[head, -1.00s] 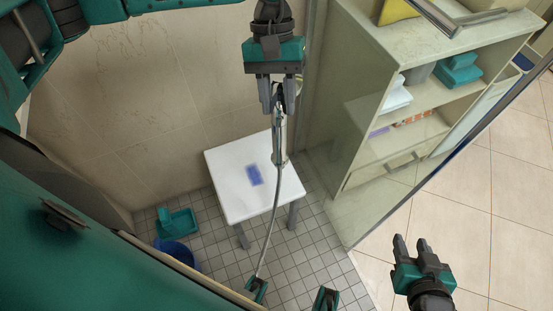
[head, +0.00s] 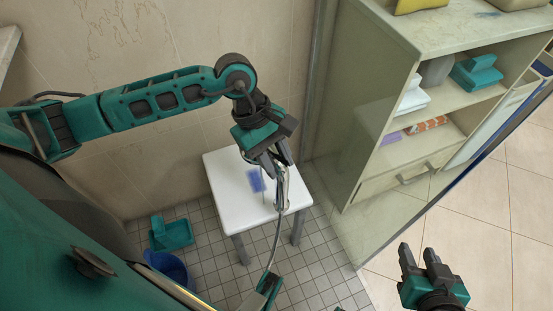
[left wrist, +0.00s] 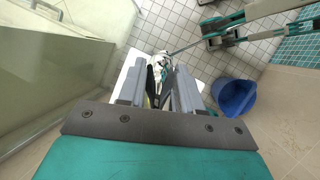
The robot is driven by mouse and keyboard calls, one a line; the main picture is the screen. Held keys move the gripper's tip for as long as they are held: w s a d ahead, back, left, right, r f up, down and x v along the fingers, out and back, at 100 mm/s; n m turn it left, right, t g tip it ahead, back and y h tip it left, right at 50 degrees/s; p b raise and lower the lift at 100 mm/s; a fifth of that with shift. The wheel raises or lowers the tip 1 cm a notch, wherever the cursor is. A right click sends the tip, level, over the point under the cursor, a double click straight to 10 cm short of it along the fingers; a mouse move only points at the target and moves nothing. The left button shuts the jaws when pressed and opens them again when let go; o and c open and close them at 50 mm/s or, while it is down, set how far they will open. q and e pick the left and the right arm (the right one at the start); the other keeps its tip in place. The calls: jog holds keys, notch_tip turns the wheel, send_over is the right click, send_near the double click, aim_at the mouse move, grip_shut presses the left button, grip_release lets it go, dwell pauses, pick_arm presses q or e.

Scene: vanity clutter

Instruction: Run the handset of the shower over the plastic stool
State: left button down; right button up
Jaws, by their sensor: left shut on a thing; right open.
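The plastic stool (head: 224,187) is white and square-topped and stands upright on the tiled shower floor. A blue patch (head: 254,180) shows on its top. My left gripper (head: 274,166) is shut on the shower handset (head: 283,192), a silvery piece over the stool's right side. The handset's hose (head: 275,238) hangs down past the seat. In the left wrist view, the handset (left wrist: 160,63) shows beyond the fingers, with part of the stool (left wrist: 126,84) behind. I cannot tell whether the handset touches the seat. My right gripper (head: 419,258) is open and empty, outside the shower.
A glass panel (head: 335,215) separates the shower from the shelf unit (head: 400,180) on the right. A teal scoop-like container (head: 172,234) and a blue bucket (head: 168,266) stand on the floor left of the stool. Tiled walls close the back and left.

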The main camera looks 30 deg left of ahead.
pick_arm(q)
jog(key=shift+w+f+b, duration=0.1)
jog(key=shift+b, duration=0.3)
jog(key=shift+w+a+f+b, duration=0.15)
jog(key=shift+w+a+b, duration=0.05)
jog(key=shift+a+b, duration=0.1)
jog(key=w+a+b, duration=0.1)
jog(key=a+b, duration=0.1)
jog(key=w+a+f+b, duration=0.1)
jog(key=w+a+b, duration=0.1)
jog(key=w+a+f+b, duration=0.1)
jog(key=w+a+b, duration=0.1)
jog(key=shift+w+f+b, duration=0.2)
jog(key=shift+w+b, duration=0.05)
jog(key=shift+b, duration=0.05)
jog(key=shift+w+a, duration=0.35)
jog(key=shift+b, duration=0.3)
